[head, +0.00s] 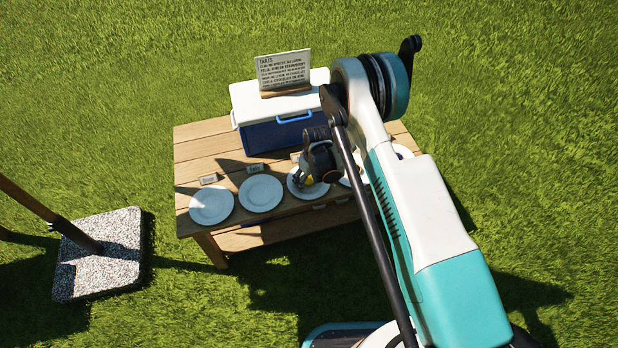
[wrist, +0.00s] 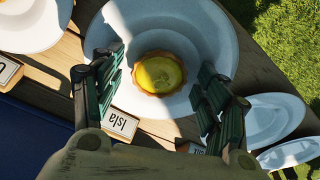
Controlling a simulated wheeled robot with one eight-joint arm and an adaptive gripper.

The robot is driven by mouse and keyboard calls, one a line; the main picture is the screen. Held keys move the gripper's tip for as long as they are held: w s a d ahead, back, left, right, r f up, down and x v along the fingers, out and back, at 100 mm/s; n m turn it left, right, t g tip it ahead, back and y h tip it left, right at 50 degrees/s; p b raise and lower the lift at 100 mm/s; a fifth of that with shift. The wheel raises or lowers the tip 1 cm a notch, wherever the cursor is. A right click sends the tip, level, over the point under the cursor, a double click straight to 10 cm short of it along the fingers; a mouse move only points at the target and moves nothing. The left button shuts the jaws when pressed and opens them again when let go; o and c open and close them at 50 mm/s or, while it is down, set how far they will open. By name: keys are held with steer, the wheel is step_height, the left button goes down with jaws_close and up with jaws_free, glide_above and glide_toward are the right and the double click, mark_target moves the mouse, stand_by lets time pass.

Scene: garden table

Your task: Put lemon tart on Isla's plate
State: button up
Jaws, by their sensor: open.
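A lemon tart with a yellow top and brown crust (wrist: 159,73) lies on a white plate (wrist: 207,35) in the wrist view. A card reading "Isla" (wrist: 120,123) stands beside that plate, on the cooler side. My gripper (wrist: 160,88) is open, with its two dark fingers over the plate, one on each side of the tart. A gap shows between each finger and the tart. In the head view my gripper (head: 306,180) is low over the middle plate (head: 295,192) and hides much of it; the tart cannot be made out clearly there.
A blue and white cooler (head: 262,137) bearing a tart sign (head: 284,71) stands at the table's back. Other white plates lie in the row, two to the left (head: 211,205) (head: 260,193); my arm partly covers those to the right. Lawn surrounds the wooden table (head: 199,150).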

steer(key=shift+r, duration=0.1)
step_height(320, 180, up, 12)
steer(key=s+d+p, duration=0.1)
steer(key=p, duration=0.3)
steer(key=shift+s, duration=0.2)
step_height(320, 180, up, 18)
steer(key=m+t, duration=0.1)
steer(key=m, duration=0.1)
glide_above(312, 183)
steer(key=d, duration=0.5)
steer(key=s+d+r+m+t, duration=0.1)
steer(key=s+d+r, duration=0.15)
steer(key=r, duration=0.45)
steer(key=s+d+r+m+t, duration=0.15)
steer(key=s+r, duration=0.25)
steer(key=r, duration=0.4)
steer(key=s+d+r+m, duration=0.1)
steer(key=s+d+r, duration=0.2)
steer(key=s, duration=0.4)
steer(key=s+d+r+m+t, duration=0.1)
steer(key=s+d+r, duration=0.2)
steer(key=s, duration=0.5)
steer(key=s+d+r+m+t+h, duration=0.1)
steer(key=s+d+r, duration=0.2)
steer(key=s, duration=0.5)
